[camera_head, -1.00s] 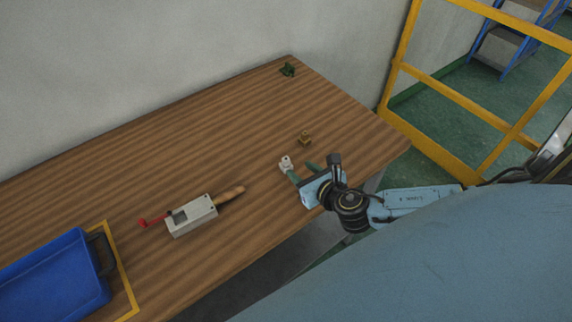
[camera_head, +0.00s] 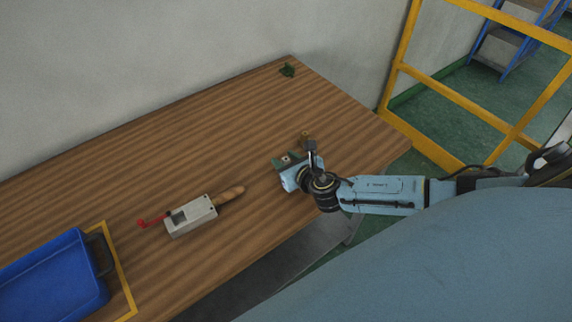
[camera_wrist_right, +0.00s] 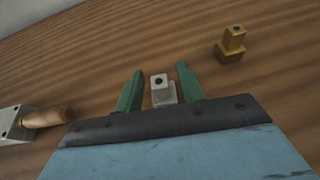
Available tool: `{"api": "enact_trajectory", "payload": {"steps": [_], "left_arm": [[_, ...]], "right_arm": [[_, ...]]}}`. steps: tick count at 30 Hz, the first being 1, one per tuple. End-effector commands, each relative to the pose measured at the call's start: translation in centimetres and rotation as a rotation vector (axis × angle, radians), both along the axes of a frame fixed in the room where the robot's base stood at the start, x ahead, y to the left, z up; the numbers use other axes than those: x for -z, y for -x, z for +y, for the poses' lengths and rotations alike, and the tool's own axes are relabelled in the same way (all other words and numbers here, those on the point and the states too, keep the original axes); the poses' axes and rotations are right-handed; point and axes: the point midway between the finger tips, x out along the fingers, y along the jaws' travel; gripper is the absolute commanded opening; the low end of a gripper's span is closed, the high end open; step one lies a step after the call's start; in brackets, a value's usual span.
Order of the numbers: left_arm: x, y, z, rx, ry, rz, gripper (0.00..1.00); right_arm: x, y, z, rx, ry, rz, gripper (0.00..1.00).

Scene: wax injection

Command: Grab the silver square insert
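The silver square insert (camera_wrist_right: 163,91) stands on the table between the two green fingers of my right gripper (camera_wrist_right: 160,88) in the right wrist view. The fingers are open, with a gap on each side of the insert. In the head view the insert (camera_head: 286,158) is a small pale block, partly hidden by my right gripper (camera_head: 289,160). My left gripper is not in view.
A brass insert (camera_wrist_right: 231,44) stands close by on the right; a dark green piece (camera_head: 287,70) lies at the far corner. A grey metal block with a wooden handle (camera_head: 192,215) and a blue tray (camera_head: 55,280) are to the left. The wooden table (camera_head: 150,150) is otherwise clear.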

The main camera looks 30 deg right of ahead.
Motion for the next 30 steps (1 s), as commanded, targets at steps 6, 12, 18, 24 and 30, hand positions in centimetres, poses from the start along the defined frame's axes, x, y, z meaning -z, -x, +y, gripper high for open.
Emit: {"api": "enact_trajectory", "payload": {"steps": [6,12,18,24,30], "left_arm": [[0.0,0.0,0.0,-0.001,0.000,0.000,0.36],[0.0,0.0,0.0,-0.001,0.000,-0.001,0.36],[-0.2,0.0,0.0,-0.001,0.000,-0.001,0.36],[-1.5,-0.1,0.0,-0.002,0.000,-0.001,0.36],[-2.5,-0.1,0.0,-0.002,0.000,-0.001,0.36]], "right_arm": [[0.0,0.0,0.0,0.000,0.000,0.000,0.09],[0.0,0.0,0.0,0.000,0.000,-0.001,0.00],[-0.5,0.0,0.0,0.000,0.000,-0.001,0.00],[-3.9,0.0,-0.1,-0.001,0.000,-0.004,0.00],[-7.8,0.0,0.0,-0.001,0.001,-0.004,0.00]]}}
